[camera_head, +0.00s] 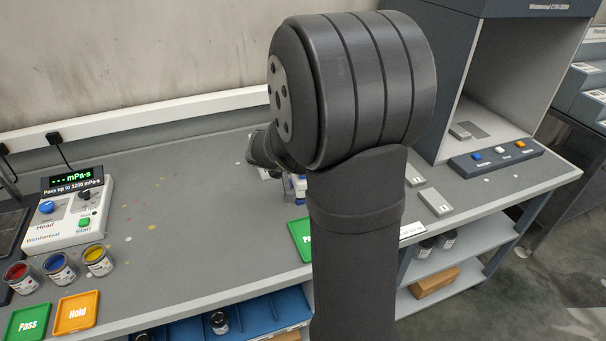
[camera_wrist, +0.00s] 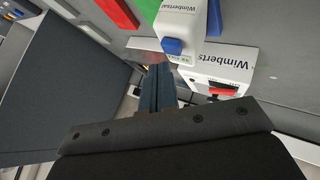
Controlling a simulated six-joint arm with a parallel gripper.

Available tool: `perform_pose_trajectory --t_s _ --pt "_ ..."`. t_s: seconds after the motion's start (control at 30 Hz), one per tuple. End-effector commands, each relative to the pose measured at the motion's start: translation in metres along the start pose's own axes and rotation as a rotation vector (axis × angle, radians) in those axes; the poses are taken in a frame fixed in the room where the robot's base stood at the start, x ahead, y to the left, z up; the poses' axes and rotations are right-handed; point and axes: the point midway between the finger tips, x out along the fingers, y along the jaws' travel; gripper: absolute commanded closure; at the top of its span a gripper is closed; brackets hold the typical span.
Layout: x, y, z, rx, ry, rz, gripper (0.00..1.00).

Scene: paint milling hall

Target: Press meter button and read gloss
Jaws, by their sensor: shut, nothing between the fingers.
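In the wrist view a small white meter (camera_wrist: 191,22) marked "Wimbertsal" has a blue button (camera_wrist: 172,46) on its face. A second white block (camera_wrist: 221,66) marked "Wimberts", with a red part (camera_wrist: 223,91), lies beside it. My gripper (camera_wrist: 158,70) is shut and empty, its tips showing just below and left of the blue button; I cannot tell if they touch anything. In the head view my arm hides most of that spot; only a small white and blue piece (camera_head: 299,186) shows beside the arm. No gloss reading is legible.
A viscosity meter (camera_head: 68,213) showing "--- mPa·s" stands at the left, with several paint cans (camera_head: 59,269) and Pass and Hold cards (camera_head: 76,312) before it. A light booth (camera_head: 440,85) stands at the right behind a button strip (camera_head: 495,156). The bench between is mostly clear.

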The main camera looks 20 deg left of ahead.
Motion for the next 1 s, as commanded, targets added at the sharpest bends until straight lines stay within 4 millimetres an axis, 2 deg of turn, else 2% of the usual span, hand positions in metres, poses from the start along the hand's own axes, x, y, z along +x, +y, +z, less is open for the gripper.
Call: perform_pose_trajectory --t_s 0.37,0.8,1.0 --pt "-0.002 0.002 -0.002 0.001 0.0 0.0 1.0" --pt "-0.031 0.023 -0.023 0.002 0.002 0.002 1.0" --pt "-0.036 0.026 -0.026 0.0 0.0 0.0 1.0"
